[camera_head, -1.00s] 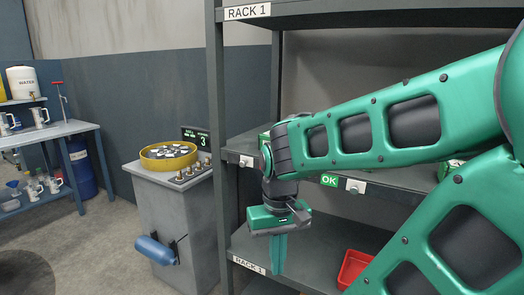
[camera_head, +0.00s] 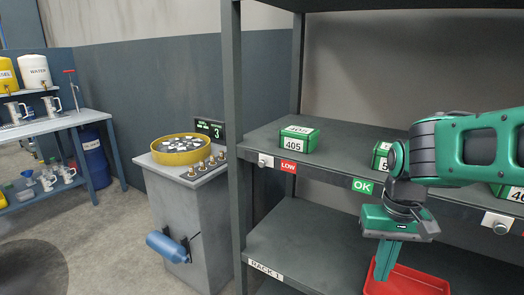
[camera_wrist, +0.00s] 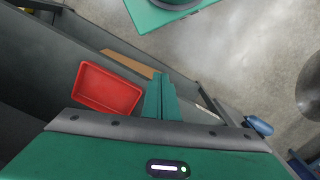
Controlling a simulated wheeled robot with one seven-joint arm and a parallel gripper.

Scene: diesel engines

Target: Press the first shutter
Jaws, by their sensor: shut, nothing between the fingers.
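The shelf edge of rack 1 carries a red LOW plate (camera_head: 288,166) at left and a green OK plate (camera_head: 363,186) further right. A white plate with a round knob (camera_head: 265,161) sits just left of LOW; another such plate (camera_head: 497,223) is at far right. I cannot tell which part is called the shutter. My gripper (camera_head: 384,277) is shut and empty, pointing down in front of the rack, below and right of the OK plate. Its fingers also show in the wrist view (camera_wrist: 160,80). My arm hides part of the shelf edge.
A green box marked 405 (camera_head: 298,140) stands on the shelf above LOW, with another box (camera_head: 381,156) partly behind my arm. A red tray (camera_head: 425,280) lies on the lower shelf by my fingers. A grey pedestal (camera_head: 190,220) with a yellow round tray stands left.

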